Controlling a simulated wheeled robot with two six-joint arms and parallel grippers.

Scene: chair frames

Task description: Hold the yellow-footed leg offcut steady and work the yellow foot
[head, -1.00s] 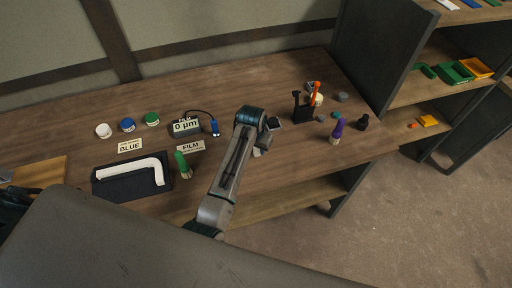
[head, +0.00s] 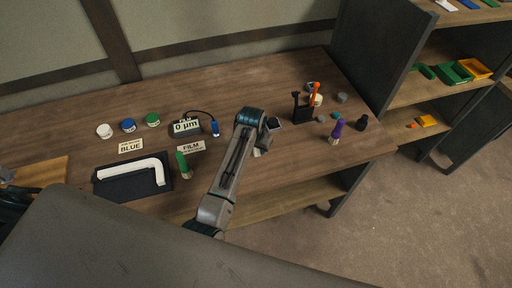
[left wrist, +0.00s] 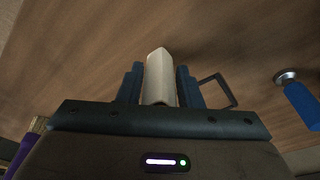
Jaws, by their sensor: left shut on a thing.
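My left gripper (head: 262,148) is low over the middle of the bench, near its front edge, partly hidden by its own wrist. In the left wrist view its two dark fingers (left wrist: 160,88) are closed on the sides of a pale, straight, squared piece (left wrist: 159,70), which looks like the leg offcut. A small pale bit of it (head: 257,152) shows under the gripper in the head view. No yellow foot can be seen on it in either view; that end may be hidden. My right gripper is not in view.
A black holder (head: 303,115) with an orange-handled tool and a purple-handled brush (head: 336,133) stand right of the gripper. A blue probe (head: 214,128) and gauge (head: 186,127) are to the left. A green-handled brush (head: 183,163) stands near a black tray (head: 110,190) with a white bent piece.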

